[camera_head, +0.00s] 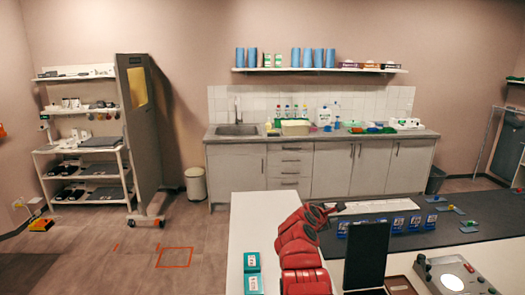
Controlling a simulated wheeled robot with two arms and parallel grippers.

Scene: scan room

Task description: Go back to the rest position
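My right arm, red, comes up from the bottom edge over the white table. My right gripper (326,211), small and dark, is at its far end, above the table near a white tray-like strip. I cannot tell whether its fingers are open or shut, and no held object is clear. My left gripper is not in view.
An orange-outlined square (174,257) marks open floor at left. A sink counter (332,167) stands behind.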

